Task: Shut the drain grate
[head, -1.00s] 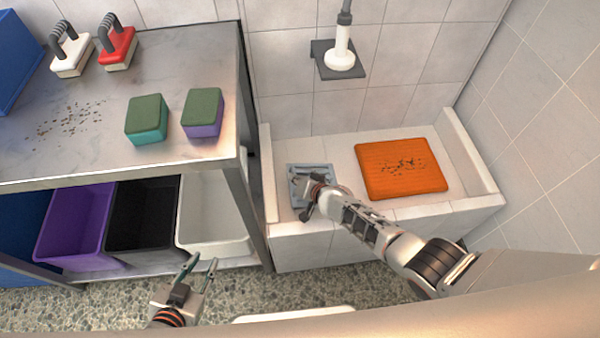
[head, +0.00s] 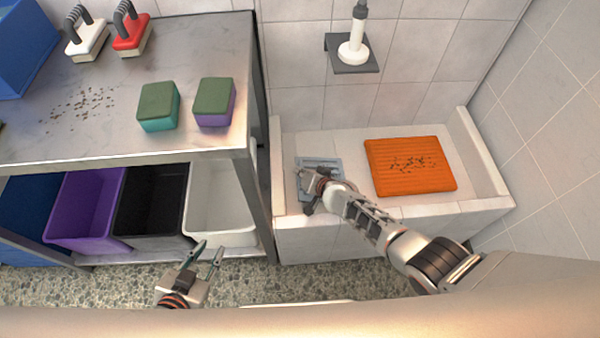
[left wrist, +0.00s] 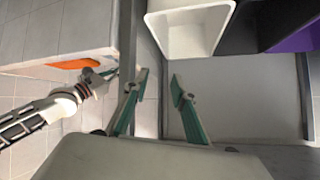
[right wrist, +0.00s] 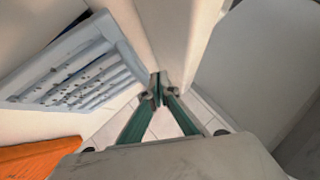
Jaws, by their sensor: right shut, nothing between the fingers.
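The drain grate (head: 322,163) is a grey slatted panel at the left end of the white tiled basin in the head view. The right wrist view shows the grate (right wrist: 82,72) large, with dark specks on its slats and a dark strip along its upper left edge. I cannot tell how far it stands open. My left gripper (head: 210,250) is open and empty in front of the shelf.
An orange mat (head: 410,166) with dark specks lies in the basin, right of the grate. The basin's low rim (head: 400,215) runs along the front. A steel table (head: 110,140) with sponges and brushes stands left, above several bins.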

